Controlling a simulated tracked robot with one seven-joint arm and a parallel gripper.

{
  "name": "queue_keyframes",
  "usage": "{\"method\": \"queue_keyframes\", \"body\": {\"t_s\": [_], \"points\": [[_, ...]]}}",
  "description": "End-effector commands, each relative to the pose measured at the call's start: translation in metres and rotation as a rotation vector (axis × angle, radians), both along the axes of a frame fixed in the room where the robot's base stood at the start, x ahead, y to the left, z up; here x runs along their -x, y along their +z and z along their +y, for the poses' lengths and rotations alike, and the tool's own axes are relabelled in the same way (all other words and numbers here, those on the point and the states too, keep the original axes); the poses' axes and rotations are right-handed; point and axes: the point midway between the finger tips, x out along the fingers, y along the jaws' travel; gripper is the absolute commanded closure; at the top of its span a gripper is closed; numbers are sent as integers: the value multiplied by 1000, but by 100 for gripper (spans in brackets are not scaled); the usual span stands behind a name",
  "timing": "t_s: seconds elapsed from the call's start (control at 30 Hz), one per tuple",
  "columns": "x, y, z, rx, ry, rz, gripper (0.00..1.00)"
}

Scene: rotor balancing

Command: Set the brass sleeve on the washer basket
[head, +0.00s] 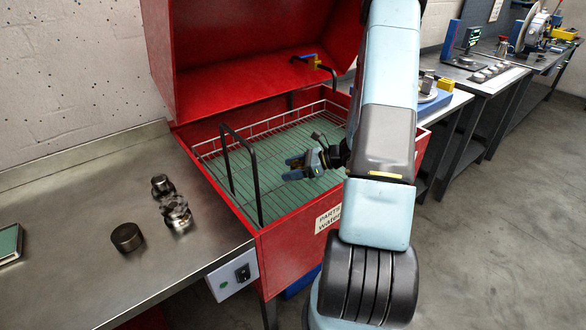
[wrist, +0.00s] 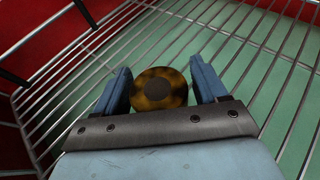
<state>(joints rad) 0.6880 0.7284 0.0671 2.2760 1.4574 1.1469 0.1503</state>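The brass sleeve (wrist: 159,88) shows end-on in the wrist view, round and mottled with dark stains, with a dark centre. It sits between the blue fingers of my gripper (wrist: 160,82), close to the left finger, with a thin gap seeming to show at the right one. I cannot tell whether they grip it or whether it touches the wires. In the head view my gripper (head: 304,163) is over the washer basket (head: 220,142), a wire grid inside the red washer (head: 290,240); the sleeve cannot be made out there.
A dark wire handle (head: 256,180) rises at the basket's left side. A tap (head: 318,62) hangs at the back under the raised red lid (head: 250,60). A dark cylinder (head: 127,237) and shiny metal parts (head: 174,212) stand on the left bench (head: 75,200). Much of the basket looks bare.

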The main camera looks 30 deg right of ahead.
Motion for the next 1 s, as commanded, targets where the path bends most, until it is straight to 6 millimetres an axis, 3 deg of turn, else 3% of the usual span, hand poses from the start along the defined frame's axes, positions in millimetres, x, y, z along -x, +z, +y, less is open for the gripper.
{"method": "queue_keyframes", "body": {"t_s": [0.47,1.0], "points": [[4,4,-9,1,-5,0,20],[52,40,-81,2,-6,-1,20]]}}
